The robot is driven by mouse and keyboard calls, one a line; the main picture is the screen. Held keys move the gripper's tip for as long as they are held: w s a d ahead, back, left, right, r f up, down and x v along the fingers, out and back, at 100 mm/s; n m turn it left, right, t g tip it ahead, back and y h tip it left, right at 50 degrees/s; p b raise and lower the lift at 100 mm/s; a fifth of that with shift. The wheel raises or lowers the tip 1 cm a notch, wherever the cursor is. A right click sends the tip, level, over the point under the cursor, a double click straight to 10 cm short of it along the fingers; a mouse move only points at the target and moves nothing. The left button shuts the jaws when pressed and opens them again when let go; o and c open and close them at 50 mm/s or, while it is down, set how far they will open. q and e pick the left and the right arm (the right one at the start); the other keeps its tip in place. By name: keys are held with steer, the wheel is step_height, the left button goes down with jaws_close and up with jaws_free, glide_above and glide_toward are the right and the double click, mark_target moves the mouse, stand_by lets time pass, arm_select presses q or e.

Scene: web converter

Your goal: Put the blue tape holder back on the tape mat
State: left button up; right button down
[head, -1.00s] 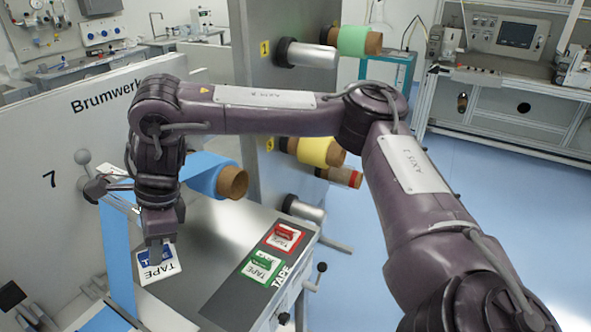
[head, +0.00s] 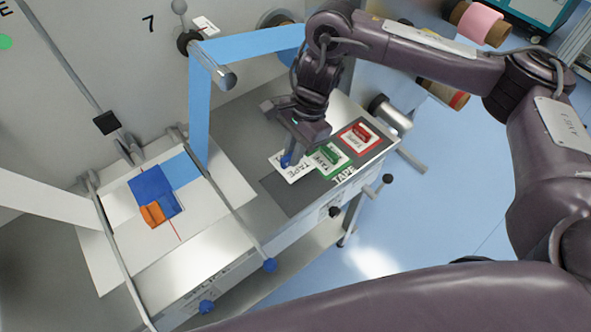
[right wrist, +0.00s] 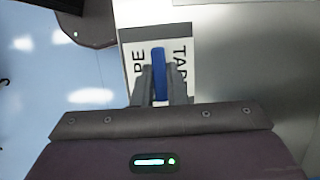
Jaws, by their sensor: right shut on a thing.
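The blue tape holder (head: 290,168) is a white plate marked TAPE with a blue upright grip. My right gripper (head: 288,158) is shut on that blue grip. In the right wrist view the blue grip (right wrist: 158,62) stands between the two fingers, with the white plate around it. The dark tape mat (head: 290,198) lies on the metal table, and the holder is over its left end. I cannot tell whether the plate touches the mat. The green tape holder (head: 328,160) and the red tape holder (head: 360,138) lie on the mat to the right. My left gripper is not in view.
Left of the mat, a blue web (head: 199,110) runs down to a white splice bed with a blue sheet (head: 150,185) and an orange piece (head: 152,214). A thin rod with a blue knob (head: 269,265) crosses between. A lever with a dark knob (head: 387,179) stands at the table's right edge.

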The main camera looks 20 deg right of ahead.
step_height(320, 180, down, 3)
steer(key=shift+f, duration=0.1)
steer(key=shift+a+f+p, duration=0.15)
steer(key=shift+f+p, duration=0.25)
steer(key=shift+f, duration=0.25)
step_height(320, 180, down, 4)
steer(key=shift+r+p, duration=0.1)
steer(key=shift+p, duration=0.45)
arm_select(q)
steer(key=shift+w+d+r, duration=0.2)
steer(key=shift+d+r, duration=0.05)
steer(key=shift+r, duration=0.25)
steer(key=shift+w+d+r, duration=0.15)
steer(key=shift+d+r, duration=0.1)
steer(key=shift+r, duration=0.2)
arm_select(e)
steer(key=shift+f, duration=0.25)
steer(key=c, duration=1.5)
jaws_free()
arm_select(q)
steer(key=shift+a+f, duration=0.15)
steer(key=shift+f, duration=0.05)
arm_select(e)
steer(key=shift+o, duration=0.2)
steer(key=shift+r, duration=0.1)
